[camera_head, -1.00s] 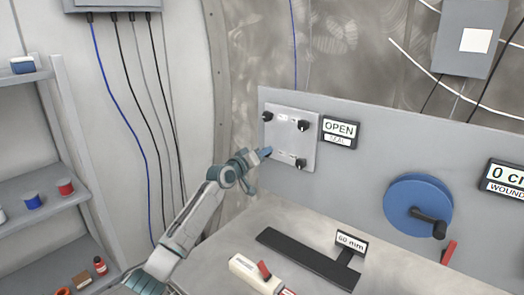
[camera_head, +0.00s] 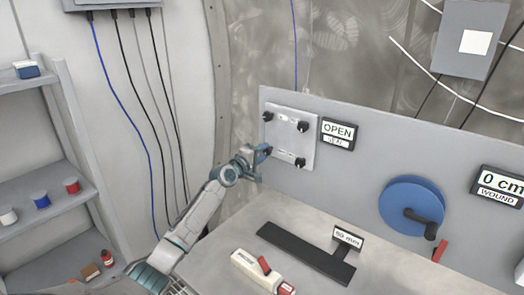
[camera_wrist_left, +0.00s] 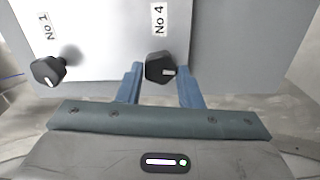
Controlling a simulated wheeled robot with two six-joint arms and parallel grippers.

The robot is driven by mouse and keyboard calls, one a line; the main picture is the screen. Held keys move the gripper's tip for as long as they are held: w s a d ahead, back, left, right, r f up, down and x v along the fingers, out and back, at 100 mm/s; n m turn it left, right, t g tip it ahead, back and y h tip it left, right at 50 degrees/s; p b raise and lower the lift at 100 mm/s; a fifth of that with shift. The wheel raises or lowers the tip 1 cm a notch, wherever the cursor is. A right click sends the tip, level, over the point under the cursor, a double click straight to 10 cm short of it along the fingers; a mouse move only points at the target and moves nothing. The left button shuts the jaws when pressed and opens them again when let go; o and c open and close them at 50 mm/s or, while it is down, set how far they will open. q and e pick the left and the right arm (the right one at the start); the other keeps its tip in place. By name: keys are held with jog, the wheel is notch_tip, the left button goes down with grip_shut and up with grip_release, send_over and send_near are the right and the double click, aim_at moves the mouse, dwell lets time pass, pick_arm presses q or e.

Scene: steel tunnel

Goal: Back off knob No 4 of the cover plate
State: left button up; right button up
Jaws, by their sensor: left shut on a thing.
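The pale cover plate (camera_head: 287,139) is on the grey panel in the head view, with dark knobs near its corners. Knob No 4 (camera_wrist_left: 158,68), black with a white mark, sits between the two blue fingers of my left gripper (camera_wrist_left: 160,86) in the left wrist view. The gripper is shut on it. In the head view my left gripper (camera_head: 263,151) is at the plate's lower left corner and mostly hides that knob. Knob No 1 (camera_wrist_left: 47,70) is to the left in the wrist view, clear of the fingers. My right gripper is not in view.
A sign (camera_head: 338,132) reading OPEN is right of the plate. A blue wheel with a dark crank (camera_head: 412,205) is farther right on the panel. A black T-shaped piece (camera_head: 300,250) and a white block with red parts (camera_head: 258,268) lie on the bench. Shelves (camera_head: 45,205) stand at left.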

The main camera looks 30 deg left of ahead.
pick_arm(q)
jog(key=shift+n, duration=0.4)
jog(key=o, duration=1)
jog(key=shift+s+a+p, duration=0.2)
jog(key=shift+s+p, duration=0.1)
jog(key=shift+s, duration=2.4)
jog(key=shift+s+a+p, duration=0.2)
jog(key=shift+s+p, duration=0.1)
jog(key=shift+s, duration=2.35)
jog(key=shift+f, duration=0.1)
